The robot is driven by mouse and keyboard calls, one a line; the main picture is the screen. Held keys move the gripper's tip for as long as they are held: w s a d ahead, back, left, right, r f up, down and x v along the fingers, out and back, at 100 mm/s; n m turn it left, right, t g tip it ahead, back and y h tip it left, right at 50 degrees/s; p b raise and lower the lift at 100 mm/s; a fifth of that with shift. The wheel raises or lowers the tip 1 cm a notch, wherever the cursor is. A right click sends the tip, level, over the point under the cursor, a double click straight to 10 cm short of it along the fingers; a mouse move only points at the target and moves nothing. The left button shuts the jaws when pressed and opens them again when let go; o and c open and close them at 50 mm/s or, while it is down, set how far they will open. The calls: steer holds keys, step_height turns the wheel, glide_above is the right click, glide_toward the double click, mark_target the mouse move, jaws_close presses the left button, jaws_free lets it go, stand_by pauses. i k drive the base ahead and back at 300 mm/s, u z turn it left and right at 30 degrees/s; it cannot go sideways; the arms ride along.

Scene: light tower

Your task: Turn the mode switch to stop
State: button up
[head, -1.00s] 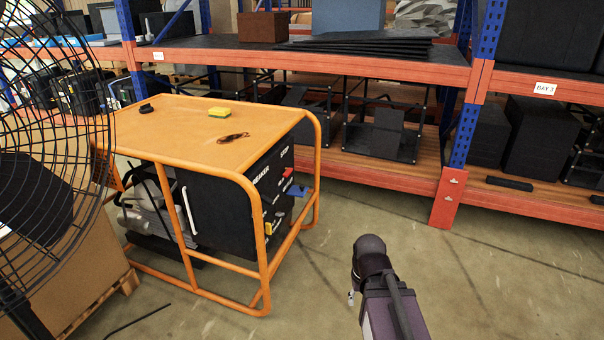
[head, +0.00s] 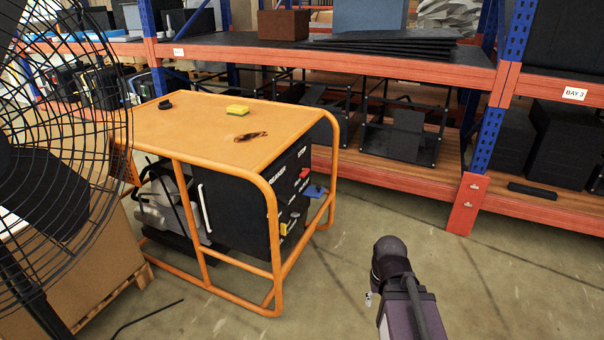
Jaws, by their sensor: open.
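The orange-framed generator (head: 205,125) stands left of centre on the floor. Its black control panel (head: 290,200) faces right and is seen at a steep slant. The panel carries a red part (head: 304,173), a yellow part (head: 284,229) and small pale labels too blurred to read surely. I cannot tell which part is the mode switch or how it is set. Part of my arm (head: 405,290) shows at the lower right, apart from the generator. My gripper is not visible.
A yellow sponge-like block (head: 237,110), a black ring-like item (head: 165,104) and a small dark item (head: 250,136) lie on the generator top. A wire fan (head: 60,150) stands at left. Shelving (head: 410,185) runs behind. The floor (head: 350,290) right of the generator is clear.

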mark_target(305, 171)
steer(key=i, duration=0.95)
steer(key=z, duration=0.05)
